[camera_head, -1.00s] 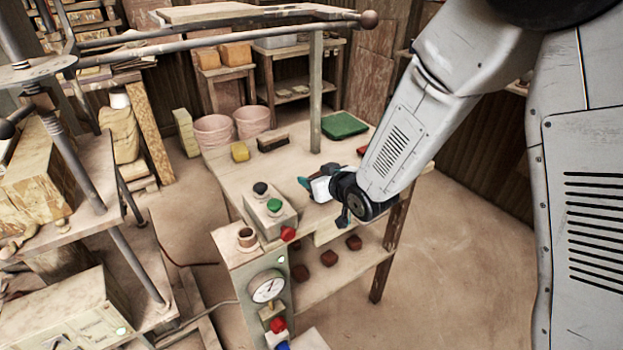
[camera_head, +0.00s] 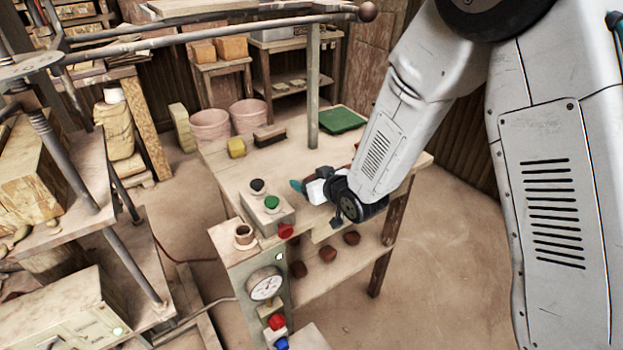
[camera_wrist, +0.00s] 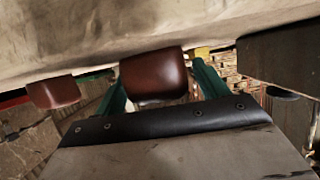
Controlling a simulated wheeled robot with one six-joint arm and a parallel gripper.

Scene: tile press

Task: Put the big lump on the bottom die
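A reddish-brown lump (camera_wrist: 153,76) lies between the teal fingers of my gripper (camera_wrist: 160,88) in the wrist view, seeming to rest against the pale surface. A narrow gap shows by the right finger, so the gripper looks open around it. A second reddish-brown lump (camera_wrist: 53,92) is at the left there. In the head view my gripper (camera_head: 303,190) is low over the workbench (camera_head: 230,182); my arm hides most of what is near its fingers. I cannot make out the bottom die for certain.
On the workbench are a button box (camera_head: 267,208), a yellow block (camera_head: 236,147), a dark brush (camera_head: 270,135) and a green mat (camera_head: 341,120). Dark red lumps (camera_head: 328,254) sit on the lower shelf. A post (camera_head: 313,100) rises behind. Open floor (camera_head: 440,270) is at the right.

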